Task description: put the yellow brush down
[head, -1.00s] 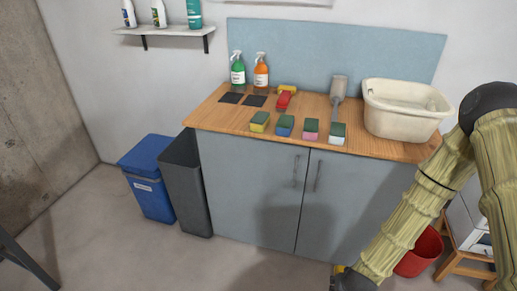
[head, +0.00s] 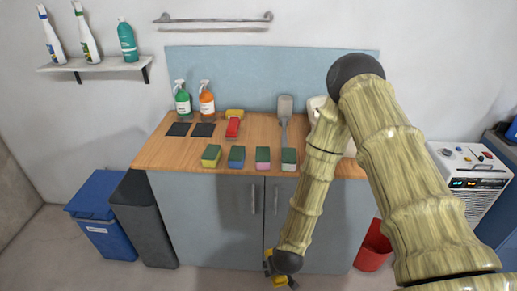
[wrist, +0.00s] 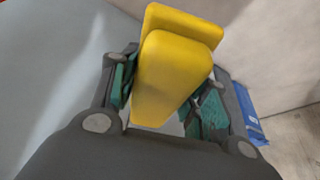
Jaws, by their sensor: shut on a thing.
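The yellow brush (wrist: 170,75) is between the fingers of my gripper (wrist: 160,105) in the wrist view, with a green pad on each side of it. In the head view my gripper (head: 280,272) hangs low in front of the grey cabinet doors, well below the worktop (head: 165,152). A bit of the yellow brush (head: 279,281) shows there at the bottom edge. Most of it is hidden or too small to make out.
On the worktop are several two-coloured sponges (head: 237,157), a red brush (head: 233,128), a grey brush (head: 285,118), two spray bottles (head: 207,100) and dark squares (head: 178,129). My arm partly hides a pale basin (head: 317,105). Bins (head: 103,215) stand left, a red bucket (head: 372,248) right.

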